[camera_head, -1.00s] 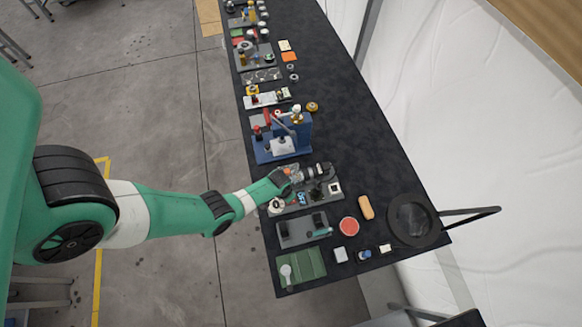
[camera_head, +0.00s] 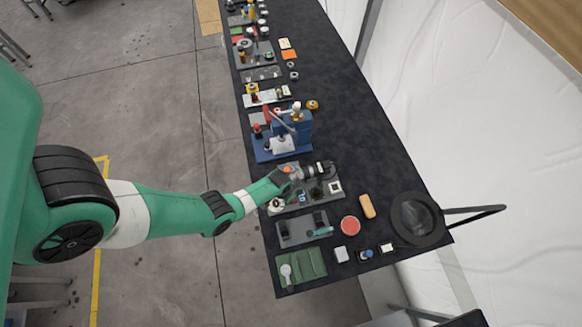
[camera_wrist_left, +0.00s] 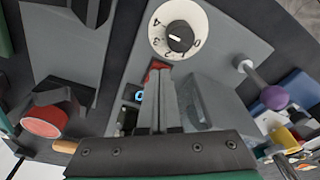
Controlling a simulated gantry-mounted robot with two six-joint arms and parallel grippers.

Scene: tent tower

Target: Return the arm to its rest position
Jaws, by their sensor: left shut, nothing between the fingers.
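My left gripper (camera_head: 296,176) is over the grey panel (camera_head: 316,202) on the dark table, with my green arm reaching in from the left. In the left wrist view its two fingers (camera_wrist_left: 161,72) are closed together with nothing between them. A white numbered dial with a black knob (camera_wrist_left: 179,36) sits on the panel just beyond the fingertips. The fingers cover part of the panel, and I cannot tell whether they touch it. My right gripper is not in view.
The blue press (camera_head: 282,138) stands close behind the gripper. Nearer are a grey plate with black blocks (camera_head: 296,232), a red disc (camera_head: 350,226), a tan block (camera_head: 367,206) and a black round pan (camera_head: 416,217). The floor (camera_head: 160,130) left of the table is clear.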

